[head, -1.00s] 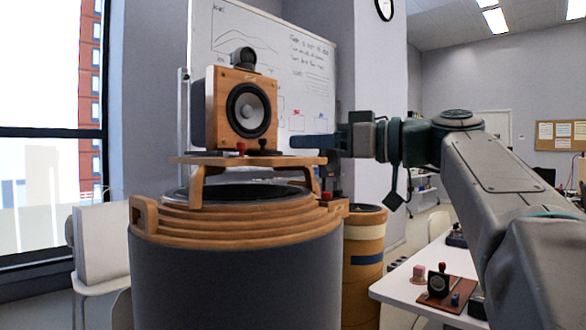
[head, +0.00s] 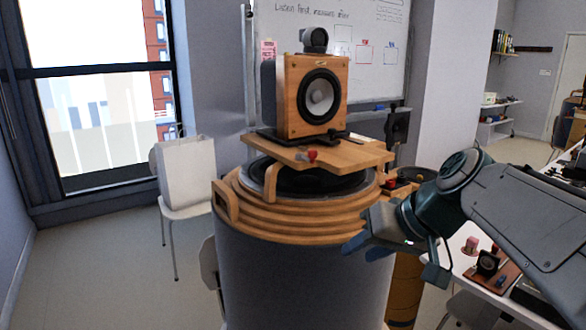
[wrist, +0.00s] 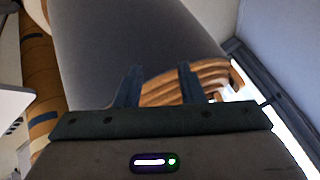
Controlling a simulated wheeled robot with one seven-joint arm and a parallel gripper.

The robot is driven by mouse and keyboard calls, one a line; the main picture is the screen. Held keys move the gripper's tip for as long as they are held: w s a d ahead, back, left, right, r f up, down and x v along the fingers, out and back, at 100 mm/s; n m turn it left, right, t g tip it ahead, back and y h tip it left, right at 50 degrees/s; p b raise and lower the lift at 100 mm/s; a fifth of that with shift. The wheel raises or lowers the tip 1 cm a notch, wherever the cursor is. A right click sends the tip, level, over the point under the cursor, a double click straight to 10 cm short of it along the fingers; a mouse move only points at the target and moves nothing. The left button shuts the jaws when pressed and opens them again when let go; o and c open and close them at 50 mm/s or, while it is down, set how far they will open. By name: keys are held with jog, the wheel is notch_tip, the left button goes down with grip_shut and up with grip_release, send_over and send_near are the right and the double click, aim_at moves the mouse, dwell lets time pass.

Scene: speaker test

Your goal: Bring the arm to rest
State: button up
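My gripper (head: 366,248) is in the head view, in front of the right side of a large grey drum with wooden rings (head: 290,285). Its two blue fingers point left and down, below the ring level. In the wrist view the fingers (wrist: 158,78) stand apart with nothing between them, so it is open and empty. Behind them in that view are the wooden rings (wrist: 205,82) and the grey drum side (wrist: 140,40). I cannot tell whether the gripper touches the drum.
A wooden speaker (head: 299,115) stands on a small wooden stand (head: 345,155) on the drum. A red knob (head: 312,155) is at the stand's front. A white table (head: 462,262) with small parts is at the right. A white chair (head: 186,178) is at the left.

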jog(key=s+d+f+g+h+p, duration=0.1)
jog(key=s+h+p, duration=0.1)
jog(key=s+p, duration=0.3)
jog(key=s+d+f+m+g+h+p, duration=0.1)
jog(key=s+f+h+p, duration=0.1)
jog(key=s+p, duration=0.4)
jog(key=shift+s+d+f+g+h+p, duration=0.2)
jog(key=shift+d+f+g+h+p, duration=0.15)
jog(key=shift+h, duration=0.45)
